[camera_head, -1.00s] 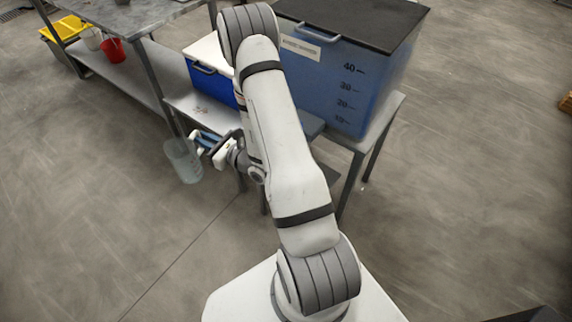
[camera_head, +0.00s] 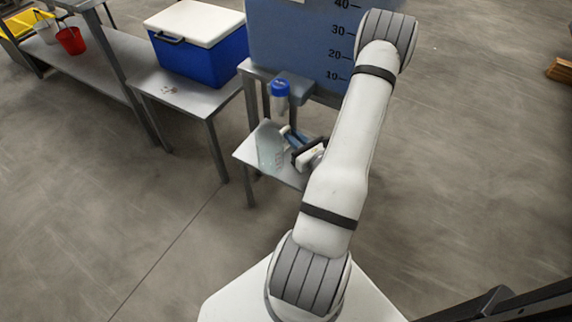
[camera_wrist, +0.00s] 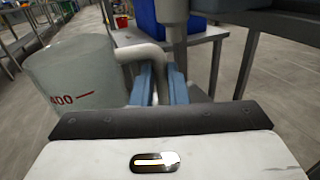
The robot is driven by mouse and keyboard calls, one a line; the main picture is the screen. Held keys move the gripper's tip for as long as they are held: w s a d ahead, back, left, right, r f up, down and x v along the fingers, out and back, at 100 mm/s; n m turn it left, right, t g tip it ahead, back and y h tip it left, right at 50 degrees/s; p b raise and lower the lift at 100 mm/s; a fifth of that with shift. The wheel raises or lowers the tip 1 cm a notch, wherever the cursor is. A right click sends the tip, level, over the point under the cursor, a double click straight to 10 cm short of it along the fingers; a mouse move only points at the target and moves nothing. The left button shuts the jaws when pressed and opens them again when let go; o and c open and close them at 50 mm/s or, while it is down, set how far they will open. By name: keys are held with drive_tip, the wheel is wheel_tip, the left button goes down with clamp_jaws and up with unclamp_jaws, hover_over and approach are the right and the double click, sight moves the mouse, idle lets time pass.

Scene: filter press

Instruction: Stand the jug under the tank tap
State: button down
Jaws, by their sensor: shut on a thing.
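The translucent jug (camera_head: 269,148) is upright at the small low shelf below the tank; it also shows in the wrist view (camera_wrist: 75,75) with a red "400" mark. My gripper (camera_head: 291,138) is shut on the jug's handle (camera_wrist: 146,53), its blue fingers (camera_wrist: 160,88) around it. The tank (camera_head: 290,45) is blue with a level scale. Its tap (camera_head: 280,90) has a blue top and sits just above the jug in the head view. A grey spout-like cylinder shows beyond the handle in the wrist view. I cannot tell whether the jug touches the shelf.
The low shelf (camera_head: 245,154) shows bare metal left of the jug. A blue cooler with a white lid (camera_head: 200,45) stands on a metal table to the left. A red bucket (camera_head: 71,41) is on a shelf further left. The floor in front is clear.

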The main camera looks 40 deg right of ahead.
drive_tip(key=s+d+f+m+h+b, duration=0.25)
drive_tip(key=s+d+f+b, duration=0.35)
drive_tip(key=s+f, duration=0.3)
drive_tip(key=shift+h, duration=0.65)
drive_tip(key=shift+f+b+x, duration=0.4)
drive_tip(key=shift+b+x, duration=0.4)
drive_tip(key=shift+x, duration=2)
drive_tip(key=shift+f+b+x, duration=0.35)
drive_tip(key=shift+b+x, duration=0.5)
drive_tip(key=shift+x, duration=1.95)
drive_tip(key=shift+f+b+x, duration=0.4)
drive_tip(key=shift+b+x, duration=0.4)
drive_tip(key=shift+x, duration=2)
drive_tip(key=shift+d, duration=0.15)
drive_tip(key=shift+f, duration=0.2)
drive_tip(key=c, duration=1.4)
unclamp_jaws()
drive_tip(key=shift+c, duration=0.2)
drive_tip(key=shift+r, duration=0.15)
